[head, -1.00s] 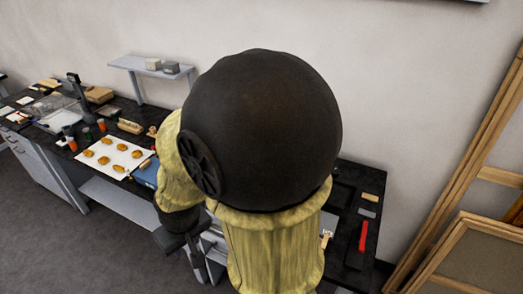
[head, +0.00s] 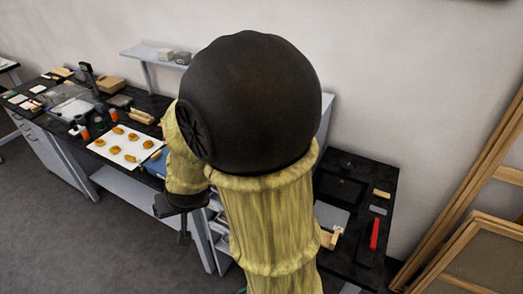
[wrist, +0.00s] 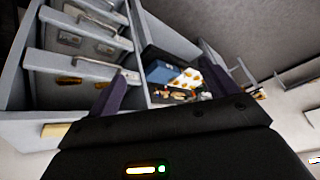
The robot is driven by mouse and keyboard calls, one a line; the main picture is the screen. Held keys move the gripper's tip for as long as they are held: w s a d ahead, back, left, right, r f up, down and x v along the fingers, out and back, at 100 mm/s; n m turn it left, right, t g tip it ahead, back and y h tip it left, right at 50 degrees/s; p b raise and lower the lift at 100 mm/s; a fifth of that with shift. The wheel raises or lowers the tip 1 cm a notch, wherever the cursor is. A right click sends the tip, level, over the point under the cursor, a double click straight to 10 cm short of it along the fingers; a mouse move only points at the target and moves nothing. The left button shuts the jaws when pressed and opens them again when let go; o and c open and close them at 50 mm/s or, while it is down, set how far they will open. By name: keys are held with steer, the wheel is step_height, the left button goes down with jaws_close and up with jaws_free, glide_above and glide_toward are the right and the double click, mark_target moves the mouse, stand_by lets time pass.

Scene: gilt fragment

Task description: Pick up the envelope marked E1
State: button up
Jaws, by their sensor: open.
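I cannot make out any envelope marked E1. Small flat pale and tan pieces (head: 36,89) lie at the far left of the long dark worktop in the head view, too small to read. My gripper (head: 183,237) hangs below the arm in front of the worktop's front edge, apart from the pieces. In the wrist view my gripper (wrist: 178,88) is open, its dark fingers spread with nothing held between them. Grey drawer fronts with handles (wrist: 75,65) show beyond the left finger. My arm hides the middle of the worktop.
A white sheet with several golden lumps (head: 127,144) lies on the worktop (head: 150,103), near orange-capped jars (head: 84,131). A grey shelf (head: 148,53) stands behind. A red bar (head: 374,233) lies at right. Wooden frames (head: 478,255) lean at far right. The floor (head: 90,245) at front left is clear.

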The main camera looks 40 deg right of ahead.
steer(key=w+d+r+m+t+h, duration=0.2)
steer(key=w+d+m+t+h, duration=0.1)
steer(key=w+d+m+h, duration=0.3)
steer(key=s+d+r+m+g+h, duration=0.2)
steer(key=s+d+m+g+h, duration=0.3)
steer(key=s+d+h, duration=0.1)
steer(key=shift+s+d+r+h, duration=0.15)
steer(key=shift+d+r+h, duration=0.35)
steer(key=shift+d, duration=0.75)
steer(key=shift+f, duration=0.15)
steer(key=p+x, duration=0.2)
steer(key=x, duration=1)
